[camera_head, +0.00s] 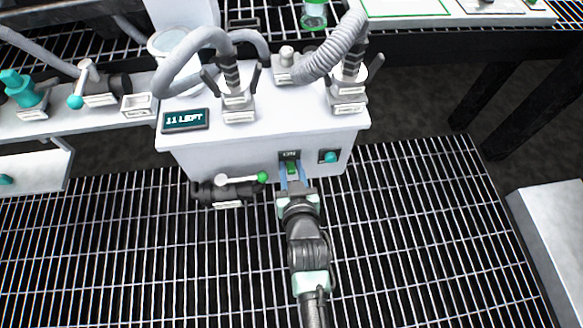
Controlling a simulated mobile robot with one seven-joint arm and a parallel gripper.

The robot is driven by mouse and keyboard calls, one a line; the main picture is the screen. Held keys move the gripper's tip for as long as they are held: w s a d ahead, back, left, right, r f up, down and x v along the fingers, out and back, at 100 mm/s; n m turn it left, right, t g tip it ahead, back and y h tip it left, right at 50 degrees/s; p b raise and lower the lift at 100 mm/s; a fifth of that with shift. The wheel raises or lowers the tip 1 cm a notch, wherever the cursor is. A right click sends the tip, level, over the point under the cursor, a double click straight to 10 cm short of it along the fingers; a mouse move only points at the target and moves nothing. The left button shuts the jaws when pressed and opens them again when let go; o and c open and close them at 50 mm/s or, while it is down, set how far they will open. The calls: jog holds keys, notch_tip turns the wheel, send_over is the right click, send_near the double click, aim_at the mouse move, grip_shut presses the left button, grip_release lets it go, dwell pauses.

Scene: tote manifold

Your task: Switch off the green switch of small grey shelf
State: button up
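The small grey shelf (215,150) is a pale box-like unit in the upper middle of the head view. On its front face is a green switch (292,168) under a dark label that appears to read "ON". My gripper (292,175) reaches up to this face from below, and its two blue fingers stand apart, one on each side of the switch. The fingers overlap the switch's edges in the view. I cannot tell whether they touch or grip it. The lower part of the switch is partly hidden by my gripper.
A teal button (330,157) sits right of the switch. A black valve with a white, green-tipped lever (240,179) is just left of my gripper. A display (185,120) reads "11 LEFT". Hoses (335,50) rise above. Open grating lies below; a pale block (555,230) stands right.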

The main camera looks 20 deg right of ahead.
grip_shut()
jog(key=shift+f, duration=0.1)
jog(key=f+t+b, duration=0.1)
jog(key=b, duration=0.3)
jog(key=shift+s+a+f+t, duration=0.1)
jog(key=shift+s+t, duration=0.05)
jog(key=shift+t, duration=0.15)
jog(key=shift+f+t+h+b, duration=0.4)
jog(key=shift+t+b, duration=0.9)
jog(key=shift+b, duration=1.05)
jog(key=shift+f+t+h+b, duration=0.15)
jog(key=shift+t+h+b, duration=0.3)
jog(key=shift+t+b, duration=1.4)
jog(key=shift+f+t+h+b, duration=0.4)
jog(key=shift+t+b, duration=0.35)
jog(key=shift+b, duration=2.15)
jog(key=shift+r, duration=0.1)
jog(key=shift+o, duration=2.2)
grip_release()
